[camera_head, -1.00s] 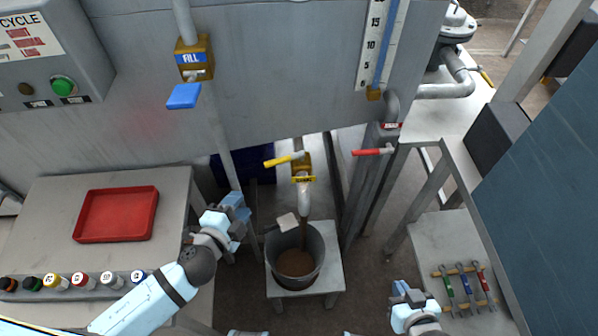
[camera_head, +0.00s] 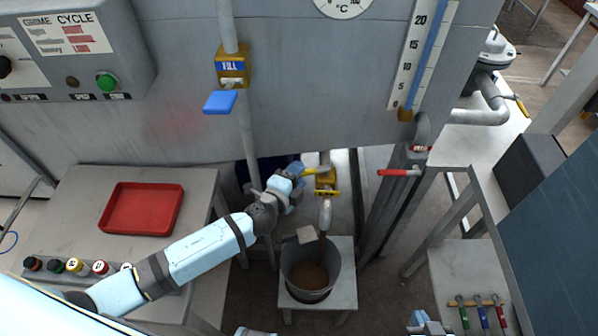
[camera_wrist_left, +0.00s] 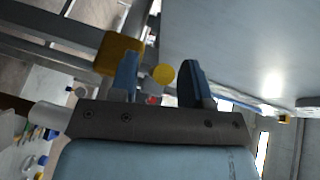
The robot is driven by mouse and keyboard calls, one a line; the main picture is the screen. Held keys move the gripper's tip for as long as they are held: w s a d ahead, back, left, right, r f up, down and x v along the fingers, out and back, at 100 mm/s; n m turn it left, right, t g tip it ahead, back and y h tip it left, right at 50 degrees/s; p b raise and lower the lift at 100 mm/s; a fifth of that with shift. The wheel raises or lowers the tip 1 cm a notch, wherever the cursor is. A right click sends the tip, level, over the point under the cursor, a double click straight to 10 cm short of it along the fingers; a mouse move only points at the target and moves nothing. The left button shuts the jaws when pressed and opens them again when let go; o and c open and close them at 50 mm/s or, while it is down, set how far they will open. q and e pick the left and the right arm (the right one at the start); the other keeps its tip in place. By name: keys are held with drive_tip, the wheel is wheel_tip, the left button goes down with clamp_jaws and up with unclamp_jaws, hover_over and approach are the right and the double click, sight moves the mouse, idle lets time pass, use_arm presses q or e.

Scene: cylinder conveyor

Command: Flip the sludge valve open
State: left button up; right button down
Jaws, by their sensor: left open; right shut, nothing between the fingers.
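The sludge valve has a brass body (camera_head: 326,179) with a yellow tag and a yellow lever handle (camera_head: 314,171) pointing left, on a pipe under the grey tank. My left gripper (camera_head: 297,169) is open at the handle's left end. In the left wrist view the round yellow handle end (camera_wrist_left: 163,75) shows between the two spread fingers, and the brass body (camera_wrist_left: 118,54) shows beyond the left finger. My right gripper (camera_head: 424,324) is shut and empty at the bottom edge, partly cut off.
A blue-handled FILL valve (camera_head: 220,102) hangs above left, and a red-handled valve (camera_head: 398,172) is to the right. The bucket stands on a small grey stand (camera_head: 345,285). A red tray (camera_head: 143,208) and several bottles are on the left table.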

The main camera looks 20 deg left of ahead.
use_arm(q)
drive_tip(key=shift+w+d, duration=0.1)
drive_tip(key=shift+w, duration=0.35)
use_arm(e)
drive_tip(key=shift+f, duration=0.1)
drive_tip(key=shift+s, duration=0.1)
use_arm(q)
clamp_jaws()
use_arm(e)
drive_tip(key=shift+r, duration=0.2)
use_arm(q)
drive_tip(key=shift+f+y, duration=0.1)
drive_tip(key=shift+y, duration=0.2)
use_arm(e)
drive_tip(key=shift+f, duration=0.1)
